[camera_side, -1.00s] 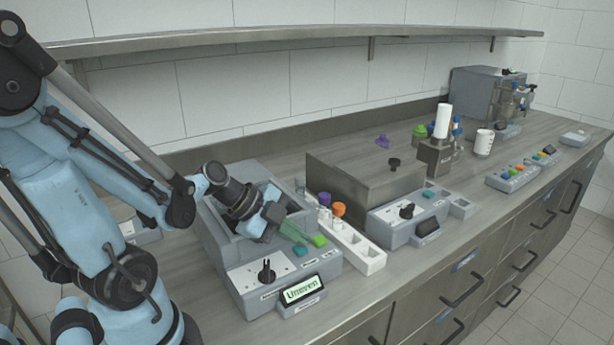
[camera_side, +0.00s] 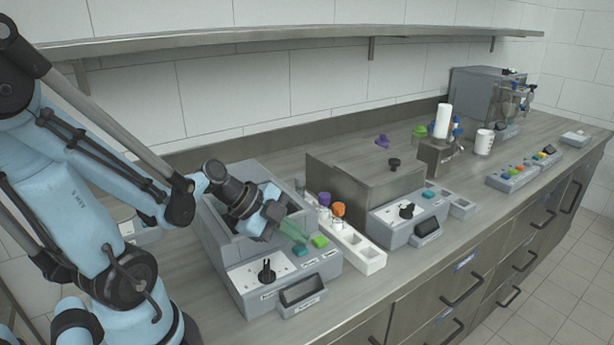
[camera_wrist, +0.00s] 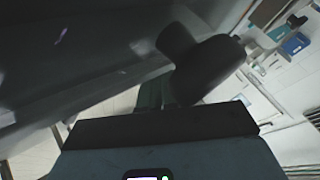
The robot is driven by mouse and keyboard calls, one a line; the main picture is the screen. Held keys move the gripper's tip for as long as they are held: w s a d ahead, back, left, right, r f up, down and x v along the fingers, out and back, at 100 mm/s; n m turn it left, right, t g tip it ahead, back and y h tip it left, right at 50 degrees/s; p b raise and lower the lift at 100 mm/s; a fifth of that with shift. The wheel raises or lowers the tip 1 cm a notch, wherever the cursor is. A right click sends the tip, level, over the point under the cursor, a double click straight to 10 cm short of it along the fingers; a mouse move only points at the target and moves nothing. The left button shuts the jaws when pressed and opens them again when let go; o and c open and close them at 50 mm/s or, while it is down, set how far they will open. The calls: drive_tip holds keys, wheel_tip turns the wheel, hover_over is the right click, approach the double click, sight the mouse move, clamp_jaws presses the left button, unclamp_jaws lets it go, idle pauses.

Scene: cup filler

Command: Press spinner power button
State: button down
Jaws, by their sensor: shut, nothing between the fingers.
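The grey machine (camera_side: 238,282) at the front left has an open basin, a black knob (camera_side: 267,271), a dark display (camera_side: 303,291), a teal button (camera_side: 300,249) and a green button (camera_side: 320,242). I take it for the spinner; its labels are too small to read. My gripper (camera_side: 293,232) is shut and empty, its greenish fingers pointing down just behind the teal button. I cannot tell whether they touch it. In the wrist view, a large black knob-like shape (camera_wrist: 205,68) stands close to the fingers (camera_wrist: 160,93); the buttons are not clear there.
A white rack (camera_side: 357,248) with purple-capped and orange-capped vials stands right of the machine. Beyond it is another grey machine (camera_side: 385,226) with a knob and a dark display. A metal box (camera_side: 350,182) with a black-knobbed lid stands behind. The shelf (camera_side: 300,35) runs above.

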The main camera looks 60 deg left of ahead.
sight(296, 249)
drive_tip(key=shift+r, duration=0.25)
wheel_tip(296, 249, up, 6)
idle(0.8)
drive_tip(key=shift+d, duration=0.1)
drive_tip(key=d+n, duration=0.1)
drive_tip(key=n, duration=0.1)
drive_tip(key=f+n+g+y, duration=0.1)
drive_tip(key=n, duration=0.1)
drive_tip(key=d+n+y, duration=0.1)
drive_tip(key=n, duration=0.2)
drive_tip(key=shift+s+d+f+g, duration=0.3)
drive_tip(key=shift+s+f, duration=0.05)
drive_tip(key=n, duration=0.3)
drive_tip(key=shift+d+y, duration=0.4)
drive_tip(key=n, duration=0.2)
drive_tip(key=d+n+y, duration=0.1)
drive_tip(key=shift+w+r+n, duration=0.1)
drive_tip(key=shift+r+n, duration=0.2)
drive_tip(key=shift+n, duration=0.1)
